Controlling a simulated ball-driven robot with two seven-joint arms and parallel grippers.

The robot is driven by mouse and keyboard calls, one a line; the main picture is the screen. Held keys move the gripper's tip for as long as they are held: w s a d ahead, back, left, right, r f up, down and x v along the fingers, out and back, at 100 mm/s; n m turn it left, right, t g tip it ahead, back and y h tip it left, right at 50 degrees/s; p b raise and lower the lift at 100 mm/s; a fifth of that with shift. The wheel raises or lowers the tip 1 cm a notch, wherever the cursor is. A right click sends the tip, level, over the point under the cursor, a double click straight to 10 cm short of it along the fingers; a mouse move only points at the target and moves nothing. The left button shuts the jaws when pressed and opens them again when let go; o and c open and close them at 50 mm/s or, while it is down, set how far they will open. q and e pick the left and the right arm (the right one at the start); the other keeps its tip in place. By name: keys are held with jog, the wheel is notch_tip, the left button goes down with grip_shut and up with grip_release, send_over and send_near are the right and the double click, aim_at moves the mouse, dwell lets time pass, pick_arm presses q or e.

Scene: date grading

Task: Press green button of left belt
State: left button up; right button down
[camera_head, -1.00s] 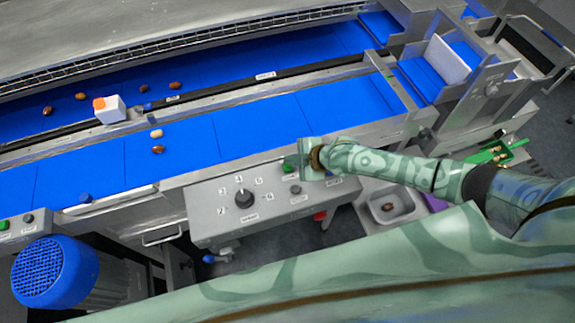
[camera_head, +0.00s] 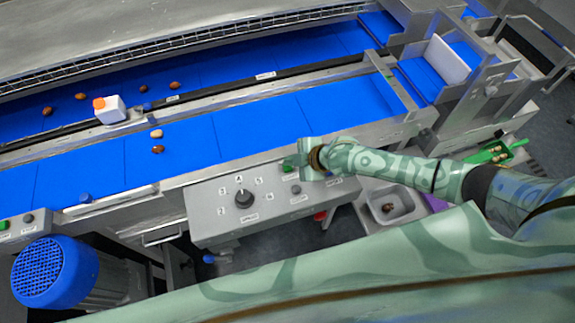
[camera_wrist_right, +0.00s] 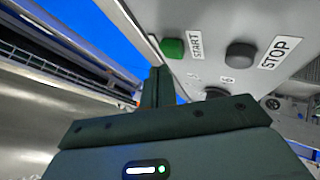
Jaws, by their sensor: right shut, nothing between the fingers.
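A control panel (camera_head: 222,222) stands in front of the near blue belt (camera_head: 260,126). In the right wrist view the green START button (camera_wrist_right: 173,47) is on this panel, beside a dark STOP button (camera_wrist_right: 240,55). My right gripper (camera_head: 290,163) is at the panel's upper right; its shut, empty fingers (camera_wrist_right: 158,82) are close beside the green button. I cannot tell whether they touch it. Another green button (camera_head: 4,225) with a dark button (camera_head: 28,218) is at the far left of the head view. My left gripper is not seen.
A black rotary knob (camera_head: 244,197) sits on the panel, left of my gripper. Several dates lie on the belts, with a white box with an orange top (camera_head: 109,108) between them.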

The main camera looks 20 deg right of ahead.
jog(key=shift+f+b, duration=0.4)
jog(key=shift+f, duration=0.05)
